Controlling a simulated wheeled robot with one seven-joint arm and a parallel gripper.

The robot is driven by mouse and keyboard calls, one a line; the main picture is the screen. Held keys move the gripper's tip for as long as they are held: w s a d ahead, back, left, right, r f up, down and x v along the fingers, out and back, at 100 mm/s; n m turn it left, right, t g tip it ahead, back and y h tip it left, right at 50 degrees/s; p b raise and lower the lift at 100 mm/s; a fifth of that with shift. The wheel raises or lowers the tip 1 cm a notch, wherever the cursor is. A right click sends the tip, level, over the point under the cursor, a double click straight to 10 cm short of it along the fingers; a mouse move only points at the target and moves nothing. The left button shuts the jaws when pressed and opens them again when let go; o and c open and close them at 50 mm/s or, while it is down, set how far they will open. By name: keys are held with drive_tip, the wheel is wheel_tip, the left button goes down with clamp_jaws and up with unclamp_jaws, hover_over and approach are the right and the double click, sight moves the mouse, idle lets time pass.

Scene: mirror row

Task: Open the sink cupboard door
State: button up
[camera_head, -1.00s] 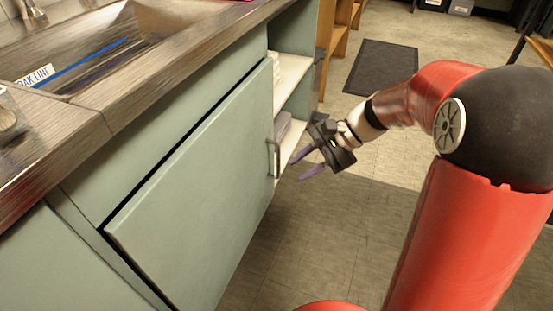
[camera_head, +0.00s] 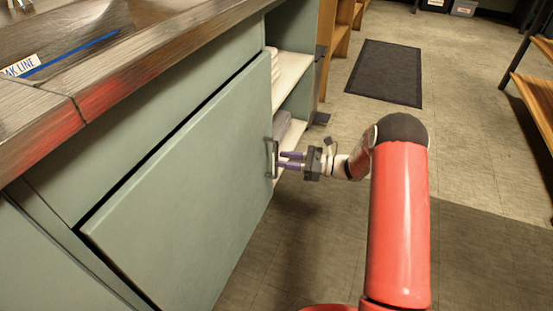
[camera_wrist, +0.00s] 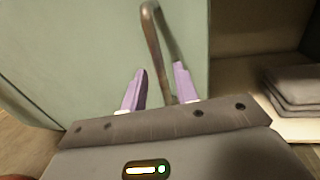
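The sink cupboard door (camera_head: 185,190) is a pale green panel below the counter. The handle also shows in the wrist view (camera_wrist: 155,45), standing out from the door (camera_wrist: 85,50). My gripper (camera_head: 290,160) is at the handle from the right, its purple fingers apart. In the wrist view my gripper (camera_wrist: 158,85) has the handle bar between its two open fingers, with gaps visible; the bar's lower end is partly hidden.
Open shelves (camera_head: 290,78) with folded grey cloth (camera_head: 283,126) stand just right of the door. The counter and sink (camera_head: 130,60) are above. A dark mat (camera_head: 386,73) lies on the floor behind. Floor in front of the door is clear.

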sight(277, 175)
drive_tip(key=shift+w+a, duration=0.15)
drive_tip(key=shift+a, duration=0.75)
drive_tip(key=shift+w+a, duration=0.15)
drive_tip(key=shift+a, duration=0.75)
clamp_jaws()
